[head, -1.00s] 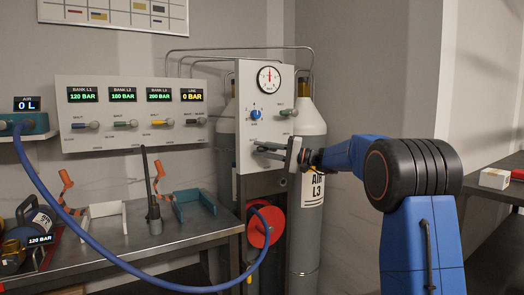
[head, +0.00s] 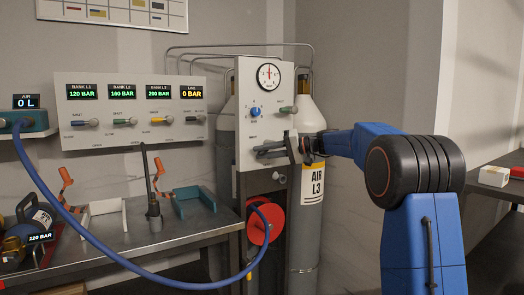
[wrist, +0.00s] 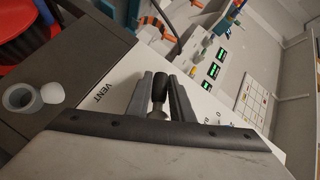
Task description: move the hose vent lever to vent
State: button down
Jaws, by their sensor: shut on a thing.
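The hose vent lever (wrist: 158,91) shows in the wrist view as a short dark handle on a metal stem, on the white panel (wrist: 122,73) beside the word VENT. My gripper (wrist: 162,82) is shut on it, with one grey finger on each side. In the head view my gripper (head: 262,153) is at the lower part of the white panel (head: 245,100), below a blue knob (head: 255,112).
A pressure gauge (head: 269,76) and a green-handled valve (head: 288,110) are above my gripper. The red hose reel (head: 266,224) is below. A tall AIR L3 cylinder (head: 306,240) stands close behind on the right. A blue hose (head: 120,270) hangs across the bench front.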

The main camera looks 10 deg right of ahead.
jog(key=n+h, duration=0.1)
jog(key=d+f+n+h, duration=0.1)
jog(key=shift+w+f+h, duration=0.15)
jog(key=shift+f+h, duration=0.05)
jog(key=shift+h, duration=0.1)
jog(key=shift+w+d+f+n+t+h, duration=0.1)
jog(key=shift+w+d+f+n+h, duration=0.15)
jog(key=shift+d+n+h, duration=0.65)
jog(key=shift+w+d+f+n+t+h, duration=0.1)
jog(key=shift+d+f+n+h, duration=0.2)
jog(key=shift+h, duration=1.15)
jog(key=shift+w+d+f+n+t+h, duration=0.1)
jog(key=shift+w+d+f+n+h, duration=0.1)
jog(key=shift+d+n+h, duration=0.7)
jog(key=shift+a+h, duration=0.35)
jog(key=c, duration=1.6)
grip_release()
jog(key=shift+o, duration=0.2)
